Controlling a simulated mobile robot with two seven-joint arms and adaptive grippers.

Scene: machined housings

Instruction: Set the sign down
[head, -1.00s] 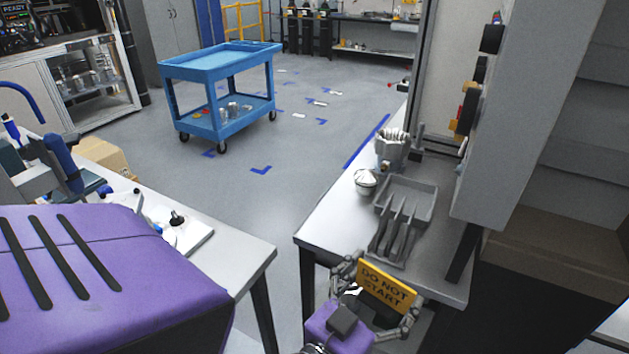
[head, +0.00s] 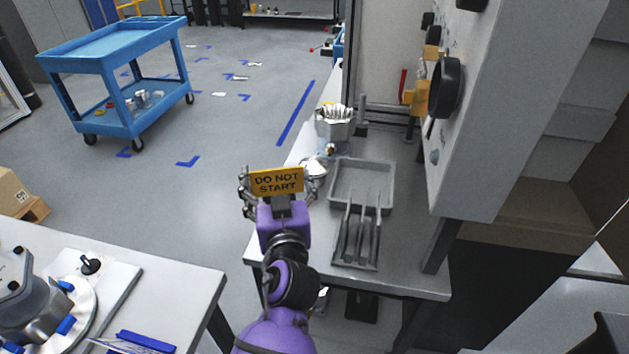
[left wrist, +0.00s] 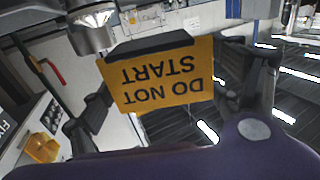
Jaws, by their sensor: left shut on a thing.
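The sign is a yellow plate with black "DO NOT START" lettering (head: 277,181). In the head view it is held up at the left edge of the right-hand bench, roughly upright. My left gripper (head: 277,190) is shut on the sign, its fingers on either side of it. In the left wrist view the sign (left wrist: 160,82) appears upside down, between the gripper's fingers. Whether the sign touches the bench is not clear. My right gripper does not show in either view.
The bench (head: 400,262) carries a grey tray (head: 362,180) with slotted holders (head: 357,238) and a metal canister (head: 335,125). A grey machine cabinet (head: 500,130) with knobs rises at the right. A blue cart (head: 115,105) stands on the floor at the left.

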